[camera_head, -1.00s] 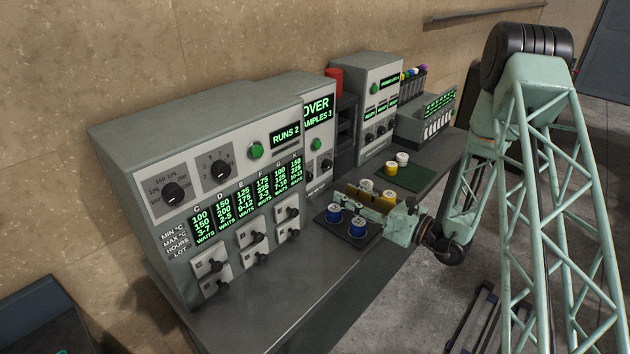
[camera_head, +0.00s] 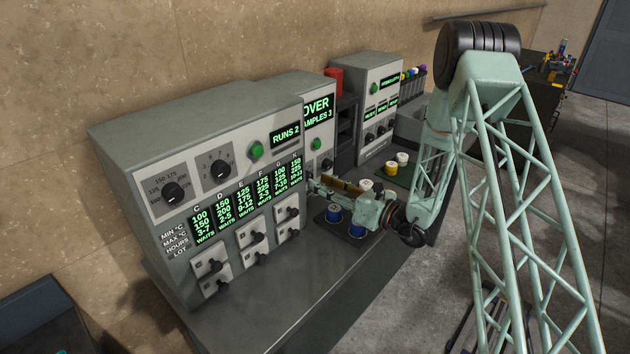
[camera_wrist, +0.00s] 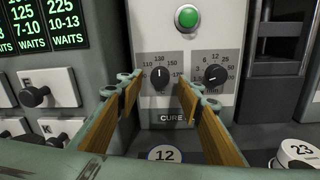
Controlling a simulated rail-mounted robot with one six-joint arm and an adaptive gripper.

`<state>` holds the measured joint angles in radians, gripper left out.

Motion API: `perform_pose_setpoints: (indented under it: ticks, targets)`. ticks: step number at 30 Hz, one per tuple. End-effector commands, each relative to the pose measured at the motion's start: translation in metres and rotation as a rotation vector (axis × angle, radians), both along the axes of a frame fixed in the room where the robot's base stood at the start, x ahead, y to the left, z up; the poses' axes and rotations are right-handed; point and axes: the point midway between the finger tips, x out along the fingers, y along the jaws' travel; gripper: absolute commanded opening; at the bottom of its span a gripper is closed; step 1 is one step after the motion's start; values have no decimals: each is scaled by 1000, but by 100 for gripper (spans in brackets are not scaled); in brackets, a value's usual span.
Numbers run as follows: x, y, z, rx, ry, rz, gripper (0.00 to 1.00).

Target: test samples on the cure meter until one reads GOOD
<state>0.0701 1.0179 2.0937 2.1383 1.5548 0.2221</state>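The grey unit labelled CURE (camera_wrist: 172,118) fills the middle of the wrist view, with a green button (camera_wrist: 187,17), a left dial (camera_wrist: 160,78) and a right dial (camera_wrist: 214,74). In the head view its display (camera_head: 318,112) reads OVER and SAMPLES 3, partly hidden. My gripper (camera_wrist: 160,90) is open and empty, its wood-padded fingers either side of the left dial; I cannot tell whether they touch it. In the head view my gripper (camera_head: 318,184) is at that panel. Sample 12 (camera_wrist: 165,153), blue-rimmed, and white-topped sample 23 (camera_wrist: 300,152) stand below. Two blue samples (camera_head: 334,214) sit on a dark mat (camera_head: 328,232).
A large panel unit (camera_head: 190,130) with switches and a RUNS 2 display stands at left. A yellow sample (camera_head: 390,169) and a white-topped one (camera_head: 403,159) stand on a green mat (camera_head: 404,177). Another unit (camera_head: 372,95) stands behind. The front bench (camera_head: 270,310) is clear.

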Motion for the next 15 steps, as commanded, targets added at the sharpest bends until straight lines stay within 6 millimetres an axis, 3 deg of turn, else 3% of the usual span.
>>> perform_pose_setpoints:
  ticks: [6, 15]
  targets:
    - [12, 17, 0, 0, -1, 1, 34]
    - [19, 25, 0, 0, 0, -1, 34]
